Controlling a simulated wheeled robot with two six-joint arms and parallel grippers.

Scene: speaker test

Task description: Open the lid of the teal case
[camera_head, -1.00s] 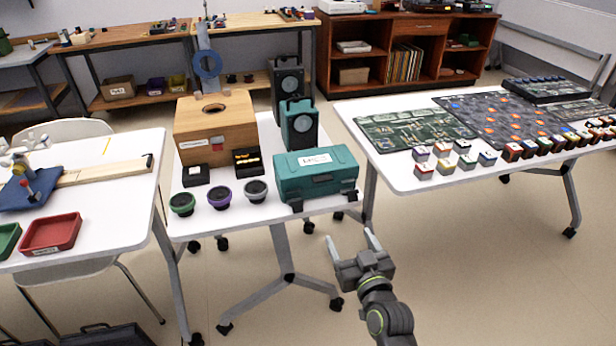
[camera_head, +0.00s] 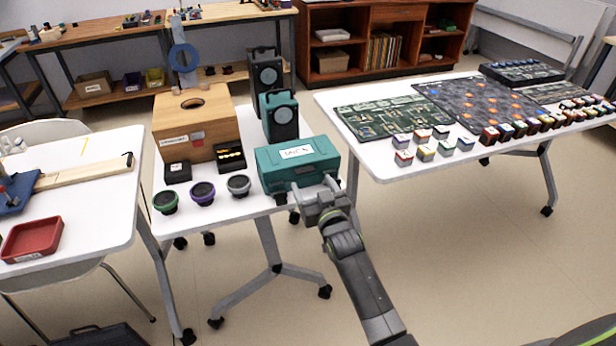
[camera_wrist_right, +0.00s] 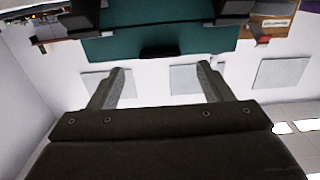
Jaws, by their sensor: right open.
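The teal case (camera_head: 290,155) sits on the front right part of the middle white table, with a white label on its top and its lid shut. My right gripper (camera_head: 315,184) is open and empty at the front of the case, fingers pointing at it. In the right wrist view the open gripper (camera_wrist_right: 160,82) faces the case's teal front (camera_wrist_right: 150,46), with a dark latch or handle (camera_wrist_right: 160,52) between and beyond the fingertips. I cannot tell whether the fingers touch the case. My left gripper is out of view.
Three speaker drivers (camera_head: 202,192) stand left of the case along the table's edge. A teal speaker box (camera_head: 279,115) stands behind it, beside a wooden box (camera_head: 196,122). A right table (camera_head: 370,160) holds circuit boards and small blocks. Floor in front is free.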

